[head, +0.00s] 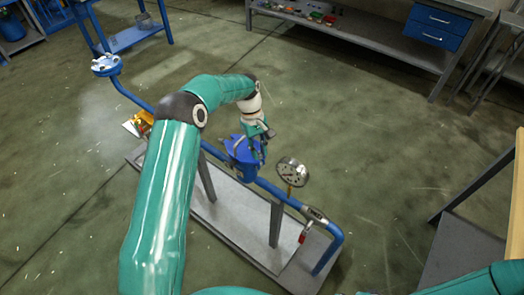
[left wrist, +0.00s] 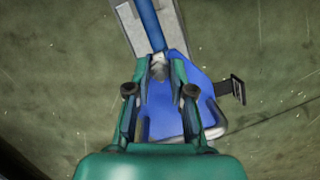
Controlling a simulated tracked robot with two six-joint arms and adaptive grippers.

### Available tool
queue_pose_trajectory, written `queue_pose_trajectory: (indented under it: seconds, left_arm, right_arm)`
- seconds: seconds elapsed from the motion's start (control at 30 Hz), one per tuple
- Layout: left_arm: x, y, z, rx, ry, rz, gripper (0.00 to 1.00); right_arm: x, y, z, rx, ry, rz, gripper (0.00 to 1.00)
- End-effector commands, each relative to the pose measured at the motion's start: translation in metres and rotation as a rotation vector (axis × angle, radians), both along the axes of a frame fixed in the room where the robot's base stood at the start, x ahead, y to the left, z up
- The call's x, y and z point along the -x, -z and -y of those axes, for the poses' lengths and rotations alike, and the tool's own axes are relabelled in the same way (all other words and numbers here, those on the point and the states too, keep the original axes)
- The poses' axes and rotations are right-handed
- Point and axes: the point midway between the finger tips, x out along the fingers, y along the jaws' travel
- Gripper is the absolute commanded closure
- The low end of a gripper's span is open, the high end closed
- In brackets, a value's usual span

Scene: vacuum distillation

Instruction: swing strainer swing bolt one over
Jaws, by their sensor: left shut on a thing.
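The blue strainer (head: 240,151) sits in the blue pipe run in the head view. Its blue body and flat top (left wrist: 163,108) fill the middle of the left wrist view. My left gripper (head: 260,141) is down at the strainer's right side in the head view. In the left wrist view its two fingers (left wrist: 160,72) are closed in on a small pale metal piece (left wrist: 159,66), which looks like a swing bolt. The fingers hide most of it. A dark bracket-like piece (left wrist: 236,88) sticks out at the strainer's right edge. My right gripper is not in view.
A red-handled valve (head: 303,236) and an orange item (head: 142,122) are also on the line. The grey skid (head: 232,228) lies beneath. The floor beyond is clear up to the workbench (head: 370,45).

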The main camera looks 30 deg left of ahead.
Motion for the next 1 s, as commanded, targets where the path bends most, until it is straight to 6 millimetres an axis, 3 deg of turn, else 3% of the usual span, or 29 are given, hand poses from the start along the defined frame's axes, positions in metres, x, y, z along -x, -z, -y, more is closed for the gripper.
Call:
queue_pose_trajectory:
  seconds: [0.23, 0.27, 0.33, 0.73, 1.0]
  left_arm:
    - [-0.001, -0.001, -0.001, -0.002, -0.002, 0.005, 1.0]
    - [-0.001, -0.001, -0.002, -0.002, -0.002, 0.005, 0.75]
    - [-0.001, -0.001, -0.002, -0.002, -0.003, 0.005, 0.65]
    - [-0.001, -0.006, -0.002, -0.002, -0.002, 0.003, 0.65]
    - [-0.008, -0.045, -0.012, -0.003, -0.004, 0.008, 0.65]
  right_arm:
    - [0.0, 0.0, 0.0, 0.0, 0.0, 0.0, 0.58]
    - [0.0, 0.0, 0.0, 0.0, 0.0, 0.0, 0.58]
    - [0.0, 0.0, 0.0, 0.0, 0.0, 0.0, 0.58]
    - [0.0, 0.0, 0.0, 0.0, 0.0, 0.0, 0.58]
    - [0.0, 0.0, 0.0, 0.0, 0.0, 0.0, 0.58]
